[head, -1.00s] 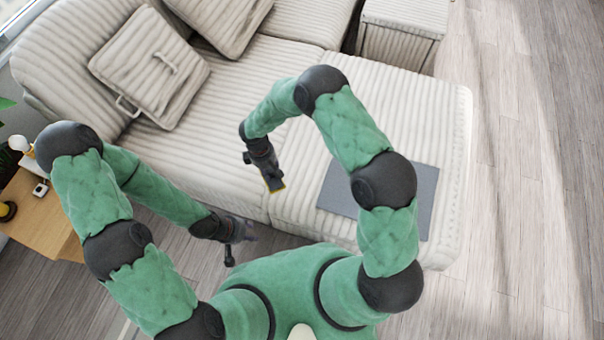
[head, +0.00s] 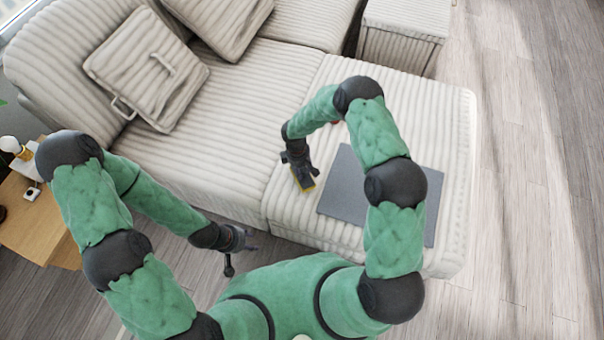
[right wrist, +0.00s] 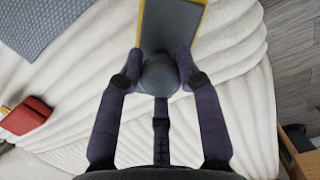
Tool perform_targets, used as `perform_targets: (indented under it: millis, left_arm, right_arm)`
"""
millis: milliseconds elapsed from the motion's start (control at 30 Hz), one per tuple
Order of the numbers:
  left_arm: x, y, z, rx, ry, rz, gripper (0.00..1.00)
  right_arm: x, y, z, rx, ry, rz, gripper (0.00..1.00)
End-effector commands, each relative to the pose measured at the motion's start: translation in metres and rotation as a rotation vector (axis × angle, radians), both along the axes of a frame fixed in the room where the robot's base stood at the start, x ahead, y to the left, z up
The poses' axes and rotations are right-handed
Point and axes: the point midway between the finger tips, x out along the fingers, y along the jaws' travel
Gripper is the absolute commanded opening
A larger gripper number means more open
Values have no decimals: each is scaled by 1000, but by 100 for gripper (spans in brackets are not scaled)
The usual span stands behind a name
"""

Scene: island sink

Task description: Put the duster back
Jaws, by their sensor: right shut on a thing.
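The duster (head: 306,185), with a grey face and yellow edge, is in my right gripper (head: 304,178), above the near part of the sofa's chaise. The right wrist view shows the duster (right wrist: 170,22) beyond my right fingertips (right wrist: 160,72), which are shut on its rounded grey part. Whether the duster touches the cushion is unclear. My left gripper (head: 244,242) hangs in front of the sofa edge over the floor, with nothing visible in it; its finger opening is too small to judge.
A flat grey mat (head: 336,190) lies on the chaise, right of the duster. A red object (right wrist: 27,116) lies on the sofa. Pillows (head: 150,68) rest against the backrest. A wooden side table (head: 35,225) with small items stands at left. Open floor (head: 530,200) lies right.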

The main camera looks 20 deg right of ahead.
Motion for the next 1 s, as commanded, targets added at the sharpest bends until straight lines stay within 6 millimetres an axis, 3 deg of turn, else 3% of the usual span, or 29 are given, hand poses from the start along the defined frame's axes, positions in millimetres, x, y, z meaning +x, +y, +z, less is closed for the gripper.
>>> perform_targets:
  millis: [167,567,600,667,1000]
  left_arm:
    - [0,0,-18,0,0,0,40]
    - [0,0,-20,0,0,0,40]
    - [0,0,-20,0,0,0,40]
    - [0,0,-19,0,0,0,40]
    - [0,0,-18,0,0,0,40]
  right_arm:
    - [0,0,-30,0,1,-1,5]
    - [0,0,-33,0,0,-1,5]
    - [0,1,-33,0,0,-1,44]
    - [0,1,-32,0,0,-1,59]
    - [0,1,-31,0,0,-1,59]
